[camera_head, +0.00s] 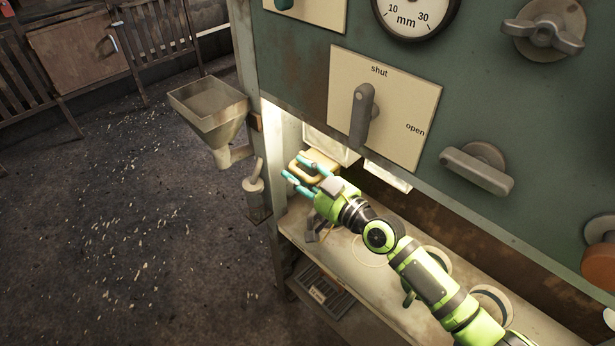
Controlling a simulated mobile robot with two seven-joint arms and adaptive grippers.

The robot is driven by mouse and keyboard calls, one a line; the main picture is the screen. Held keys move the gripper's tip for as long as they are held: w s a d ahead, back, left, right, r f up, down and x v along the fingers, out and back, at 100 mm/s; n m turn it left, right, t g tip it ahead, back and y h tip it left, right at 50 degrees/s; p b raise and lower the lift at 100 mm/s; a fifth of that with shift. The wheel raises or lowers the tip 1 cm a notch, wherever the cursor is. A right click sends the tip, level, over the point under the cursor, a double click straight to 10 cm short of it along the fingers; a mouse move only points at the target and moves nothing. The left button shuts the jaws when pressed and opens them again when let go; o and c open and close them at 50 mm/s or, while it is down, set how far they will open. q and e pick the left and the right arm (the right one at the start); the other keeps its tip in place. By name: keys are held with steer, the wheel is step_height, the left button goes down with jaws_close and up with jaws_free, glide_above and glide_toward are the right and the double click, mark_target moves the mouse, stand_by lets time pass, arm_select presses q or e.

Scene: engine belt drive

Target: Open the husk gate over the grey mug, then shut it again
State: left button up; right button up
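My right gripper (298,169) reaches in from the lower right to the lit opening under the green panel. Its two teal fingertips lie apart, on either side of a yellow loop-like piece (328,163); whether they press on it is not clear. Which part is the husk gate I cannot tell. A cream plate (400,100) marked "shut" and "open" carries a grey lever (363,117) that points up toward "shut". A dark grey shape (316,232) shows just below the gripper; I cannot tell if it is the grey mug. My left gripper is not in view.
Round vessels, one green (438,258) and one cream (492,304), stand on the shelf (345,262) beneath my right arm. A hopper (208,108) juts out left of the cabinet post. Knobs and a gauge (416,14) stick out from the panel. The floor at left is open.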

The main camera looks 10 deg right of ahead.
steer(key=shift+s+d+f, duration=0.1)
steer(key=shift+s+d, duration=0.15)
steer(key=shift+d, duration=0.05)
steer(key=v, duration=1.1)
steer(key=shift+s, duration=0.1)
stand_by(0.6)
